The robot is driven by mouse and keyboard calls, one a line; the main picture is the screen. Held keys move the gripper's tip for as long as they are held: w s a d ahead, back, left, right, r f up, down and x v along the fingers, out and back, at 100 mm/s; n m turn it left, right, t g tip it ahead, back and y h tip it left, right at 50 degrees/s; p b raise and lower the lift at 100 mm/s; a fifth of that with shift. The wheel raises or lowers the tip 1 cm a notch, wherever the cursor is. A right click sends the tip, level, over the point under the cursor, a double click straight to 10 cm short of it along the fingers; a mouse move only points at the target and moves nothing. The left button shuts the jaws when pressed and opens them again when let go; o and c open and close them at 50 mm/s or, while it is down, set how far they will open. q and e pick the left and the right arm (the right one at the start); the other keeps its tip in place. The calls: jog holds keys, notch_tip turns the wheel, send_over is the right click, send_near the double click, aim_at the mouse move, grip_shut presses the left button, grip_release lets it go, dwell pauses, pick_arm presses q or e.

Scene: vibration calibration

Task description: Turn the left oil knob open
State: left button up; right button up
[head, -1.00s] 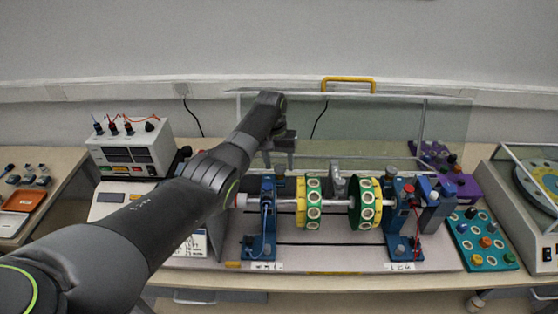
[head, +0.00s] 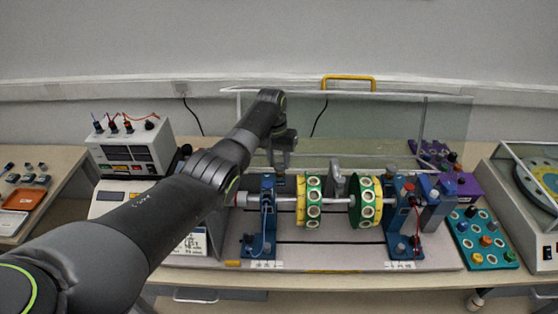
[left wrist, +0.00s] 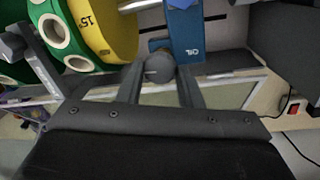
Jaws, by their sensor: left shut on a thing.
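The left oil knob (left wrist: 160,66) is a small dark round knob beside the blue bearing stand marked "OIL" (left wrist: 195,42). In the left wrist view it sits between the two fingers of my left gripper (left wrist: 161,75), which is shut on it. In the head view, my left gripper (head: 281,158) reaches down from behind to the top of the left blue stand (head: 263,220). The knob is small there and partly hidden by the fingers. The knob's turn angle cannot be read. My right gripper is not in view.
The shaft carries two green-and-yellow discs (head: 313,205) (head: 366,205), close to the right of my gripper. A second blue stand (head: 400,220) holds the shaft's right end. A clear raised cover (head: 380,125) stands behind. A power box (head: 130,150) is at left.

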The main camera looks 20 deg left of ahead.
pick_arm(q)
jog(key=m+b, duration=0.1)
jog(key=m, duration=0.4)
jog(key=shift+w+g+b, duration=0.1)
jog(key=shift+g+b, duration=0.2)
jog(key=shift+b, duration=0.1)
jog(key=m+b, duration=0.1)
jog(key=m, duration=0.3)
jog(key=shift+d+m+b, duration=0.15)
jog(key=shift+m+b, duration=0.15)
jog(key=shift+b, duration=0.1)
jog(key=m+b, duration=0.1)
jog(key=m, duration=0.2)
jog(key=shift+m+g+y, duration=0.3)
jog(key=shift+y, duration=0.1)
jog(key=shift+d+r+m+b, duration=0.1)
jog(key=shift+m+b, duration=0.25)
jog(key=shift+m, duration=1.35)
jog(key=o, duration=1)
jog(key=shift+c, duration=0.2)
